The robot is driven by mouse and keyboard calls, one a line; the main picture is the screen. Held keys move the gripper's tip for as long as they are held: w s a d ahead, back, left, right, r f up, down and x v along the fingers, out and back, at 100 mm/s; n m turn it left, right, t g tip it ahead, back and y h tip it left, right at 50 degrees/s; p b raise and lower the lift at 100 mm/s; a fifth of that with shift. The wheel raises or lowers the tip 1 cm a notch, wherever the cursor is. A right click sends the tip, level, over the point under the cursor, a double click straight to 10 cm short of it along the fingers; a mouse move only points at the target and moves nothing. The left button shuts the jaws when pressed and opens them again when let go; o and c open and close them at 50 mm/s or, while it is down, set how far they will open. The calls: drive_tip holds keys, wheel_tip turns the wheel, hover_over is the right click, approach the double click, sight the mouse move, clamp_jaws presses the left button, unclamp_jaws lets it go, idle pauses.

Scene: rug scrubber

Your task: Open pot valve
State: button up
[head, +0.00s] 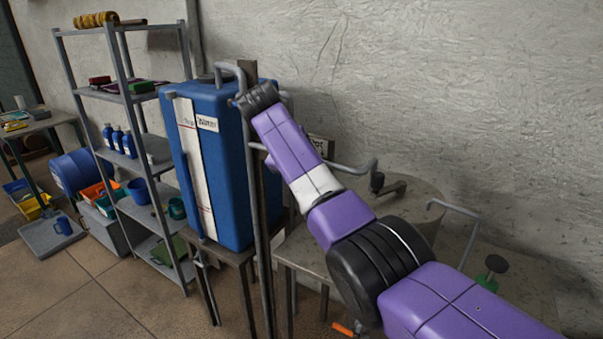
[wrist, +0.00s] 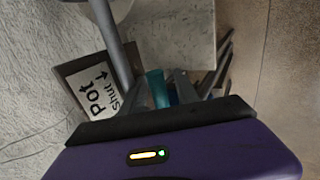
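A sign (wrist: 95,85) reading "Pot" and "Shut" with arrows is on the left in the wrist view, partly behind a grey pipe (wrist: 112,42). Its edge shows behind my arm in the head view (head: 320,147). A small teal part (wrist: 157,88) is beside the pipe; I cannot tell if it is the valve's handle. My gripper (wrist: 185,88) shows grey finger parts just right of the teal part, above its purple body. Whether they touch or hold anything is unclear. In the head view my arm reaches up to the blue tank's right side, and the fingers cannot be made out.
A blue water tank (head: 224,175) stands on a metal stand, with upright pipes at its right. A grey shelf (head: 120,97) with bottles and tubs is on the left. A worktable with bent pipes (head: 455,208) lies behind my arm, against the wall.

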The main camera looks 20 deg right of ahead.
drive_tip(key=shift+a+r, duration=0.1)
drive_tip(key=b+v, duration=0.2)
drive_tip(key=v, duration=0.5)
drive_tip(key=shift+r, duration=0.3)
drive_tip(key=shift+a, duration=0.1)
drive_tip(key=p+v, duration=0.2)
drive_tip(key=v, duration=0.7)
